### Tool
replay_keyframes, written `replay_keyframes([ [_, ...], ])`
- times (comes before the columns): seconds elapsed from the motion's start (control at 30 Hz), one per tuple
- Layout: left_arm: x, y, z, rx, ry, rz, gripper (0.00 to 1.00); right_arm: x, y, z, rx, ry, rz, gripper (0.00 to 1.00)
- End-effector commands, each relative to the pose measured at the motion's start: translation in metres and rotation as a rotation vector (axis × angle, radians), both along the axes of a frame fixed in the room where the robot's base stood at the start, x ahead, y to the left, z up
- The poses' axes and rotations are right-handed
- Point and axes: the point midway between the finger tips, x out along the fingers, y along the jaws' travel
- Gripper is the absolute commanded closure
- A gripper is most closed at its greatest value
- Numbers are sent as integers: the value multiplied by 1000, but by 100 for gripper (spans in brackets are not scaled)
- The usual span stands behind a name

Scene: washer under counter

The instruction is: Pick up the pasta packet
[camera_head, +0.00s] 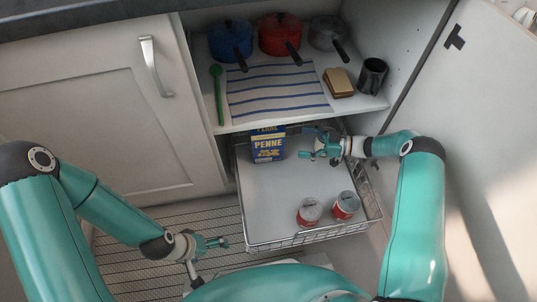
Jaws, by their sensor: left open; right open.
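The pasta packet (268,150) is a blue and yellow box marked PENNE. It stands upright at the back left of the pull-out wire drawer (291,187), and its top is close to the shelf edge above. My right gripper (309,146) is open and empty, just to the right of the packet, with its fingers pointing left toward it. A small gap seems to lie between them. My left gripper (218,243) is open and empty, low in front of the cabinet, outside the drawer on its left.
Two red and white cans (309,212) stand at the drawer's front right. The shelf above holds a blue pot (230,40), a red pot (280,34), a grey pan, a striped cloth (275,90), sponges and a dark mug (372,77). An open door (470,130) bounds the right side.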

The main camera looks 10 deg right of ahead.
Motion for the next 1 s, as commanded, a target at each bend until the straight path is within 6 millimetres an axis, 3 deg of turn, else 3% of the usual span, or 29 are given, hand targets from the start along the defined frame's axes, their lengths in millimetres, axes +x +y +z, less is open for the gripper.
replay_keyframes([
  [0.03,0,0,-11,0,0,0,0,4,-6,-5,7,-55,-9,1],
  [0.17,0,0,-15,0,-1,0,0,11,-4,-1,17,-127,-16,1],
  [0.5,0,0,-24,0,-1,0,0,31,44,-2,17,-130,-14,1],
  [0.77,0,0,-30,0,0,0,0,40,60,-3,16,-130,-14,1],
  [1.0,0,0,-42,0,0,0,0,56,89,-2,16,-129,-12,1],
])
